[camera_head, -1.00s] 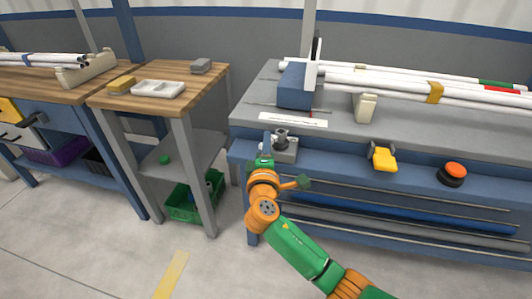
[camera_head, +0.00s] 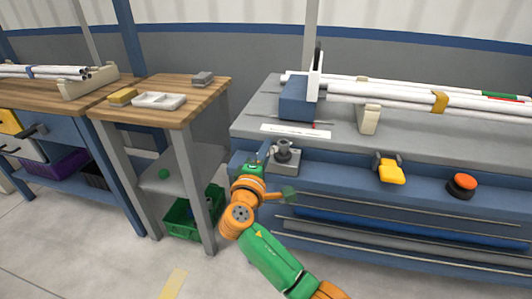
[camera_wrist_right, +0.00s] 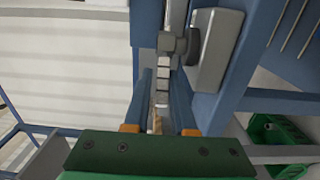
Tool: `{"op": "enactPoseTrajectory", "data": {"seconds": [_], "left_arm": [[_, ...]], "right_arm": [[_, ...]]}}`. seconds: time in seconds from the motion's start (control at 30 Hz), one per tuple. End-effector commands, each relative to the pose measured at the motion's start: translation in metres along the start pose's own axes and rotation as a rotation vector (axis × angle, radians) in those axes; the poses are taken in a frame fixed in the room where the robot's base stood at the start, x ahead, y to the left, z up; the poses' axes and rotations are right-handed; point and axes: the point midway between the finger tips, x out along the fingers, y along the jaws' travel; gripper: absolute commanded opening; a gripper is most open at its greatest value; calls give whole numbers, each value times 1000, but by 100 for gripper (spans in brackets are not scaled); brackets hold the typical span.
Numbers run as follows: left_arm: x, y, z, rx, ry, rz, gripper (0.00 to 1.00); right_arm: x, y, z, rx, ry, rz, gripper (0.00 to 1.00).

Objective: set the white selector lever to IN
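The selector is a grey block with a dark round knob (camera_head: 285,153) on the front of the blue bench. In the right wrist view its knob (camera_wrist_right: 183,46) and pale plate (camera_wrist_right: 217,52) stand just past my fingertips, to the right. A pale narrow strip (camera_wrist_right: 162,84) shows between the fingers; I cannot tell whether it is the white lever or part of the bench. My right gripper (camera_head: 266,150) is just left of the selector in the head view. In the wrist view its two fingers (camera_wrist_right: 160,76) are apart, with no clear grip on anything. My left gripper is not in view.
A yellow-handled part (camera_head: 390,170) and an orange button (camera_head: 462,184) are on the bench front to the right. White pipes (camera_head: 400,97) lie on top. A wooden side table (camera_head: 200,100) stands to the left, with a green crate (camera_head: 180,222) below it.

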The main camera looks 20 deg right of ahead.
Motion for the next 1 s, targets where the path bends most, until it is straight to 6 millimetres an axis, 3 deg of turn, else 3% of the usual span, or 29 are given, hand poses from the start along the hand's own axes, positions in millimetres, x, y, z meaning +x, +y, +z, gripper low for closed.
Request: {"op": "enactPoseTrajectory", "data": {"seconds": [0.03,0.07,0.37,0.7,1.0], "left_arm": [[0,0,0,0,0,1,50],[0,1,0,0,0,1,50],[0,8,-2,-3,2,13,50],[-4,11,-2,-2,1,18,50],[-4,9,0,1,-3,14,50]], "right_arm": [[0,1,0,0,0,0,38],[0,0,0,0,0,0,46],[-2,-1,0,-1,1,-4,46],[-64,-1,-1,0,2,-5,46],[-71,-1,0,-1,0,-3,46]]}}
